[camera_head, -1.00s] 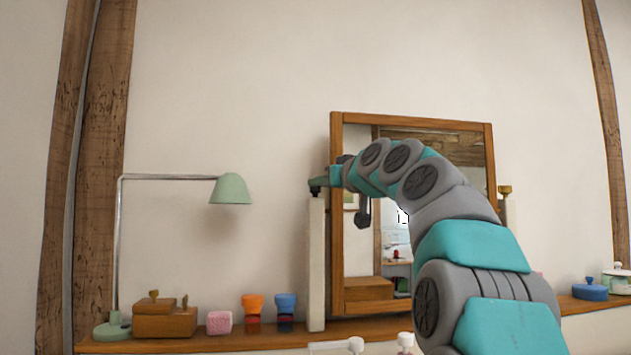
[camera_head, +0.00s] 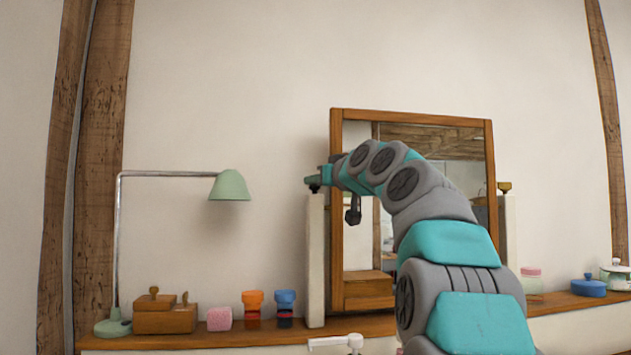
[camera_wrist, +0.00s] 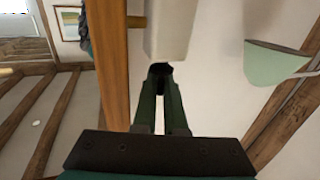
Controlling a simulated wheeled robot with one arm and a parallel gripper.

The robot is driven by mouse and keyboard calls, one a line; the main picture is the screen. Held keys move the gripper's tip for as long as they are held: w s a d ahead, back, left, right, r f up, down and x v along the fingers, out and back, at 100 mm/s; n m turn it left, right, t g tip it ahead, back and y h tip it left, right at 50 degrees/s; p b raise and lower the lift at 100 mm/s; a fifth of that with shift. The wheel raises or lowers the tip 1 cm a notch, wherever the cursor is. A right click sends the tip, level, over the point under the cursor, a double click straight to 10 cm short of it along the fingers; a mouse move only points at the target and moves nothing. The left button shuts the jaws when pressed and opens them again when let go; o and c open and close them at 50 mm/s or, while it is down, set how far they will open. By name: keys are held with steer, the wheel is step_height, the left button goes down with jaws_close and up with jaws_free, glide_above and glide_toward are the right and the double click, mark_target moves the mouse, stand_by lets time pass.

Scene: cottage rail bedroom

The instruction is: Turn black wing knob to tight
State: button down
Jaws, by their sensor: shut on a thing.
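The black wing knob (camera_wrist: 160,68) is a small dark shape at the end of the white post (camera_wrist: 172,28) in the wrist view, mostly hidden between my fingertips. My gripper (camera_wrist: 159,75) is shut on it, its two dark green fingers reaching up to the post. In the head view my gripper (camera_head: 314,181) is at the top of the left white post (camera_head: 315,260), beside the wooden-framed mirror (camera_head: 337,220). My arm covers part of the mirror. I cannot tell the knob's turn angle.
A brass-coloured knob (camera_head: 505,187) tops the right post. A green lamp (camera_head: 230,186) stands left. The wooden shelf (camera_head: 270,338) holds a wooden box (camera_head: 165,318), a pink block (camera_head: 219,319), orange and blue items, a pink-lidded jar (camera_head: 531,280) and a blue pot (camera_head: 589,287).

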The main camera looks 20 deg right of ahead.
steer(key=shift+h, duration=0.3)
steer(key=m+h, duration=0.3)
steer(key=h, duration=0.2)
steer(key=shift+m, duration=0.4)
steer(key=shift+a+m+g+h, duration=0.1)
steer(key=shift+m+g+h, duration=0.5)
steer(key=shift+m+h, duration=0.6)
steer(key=shift+a+m+g+h, duration=0.1)
steer(key=shift+m+g+h, duration=0.55)
steer(key=shift+h, duration=1.05)
steer(key=shift+w+m+h, duration=0.1)
steer(key=shift+m+h, duration=0.25)
steer(key=shift+h, duration=0.05)
steer(key=shift+m+g+h, duration=0.6)
steer(key=shift+g+h, duration=0.15)
steer(key=shift+h, duration=0.05)
steer(key=c, duration=1.3)
jaws_free()
steer(key=shift+o, duration=0.2)
steer(key=b+v, duration=0.2)
steer(key=v, duration=0.5)
steer(key=shift+s+a+b, duration=0.2)
steer(key=shift+s+b, duration=0.15)
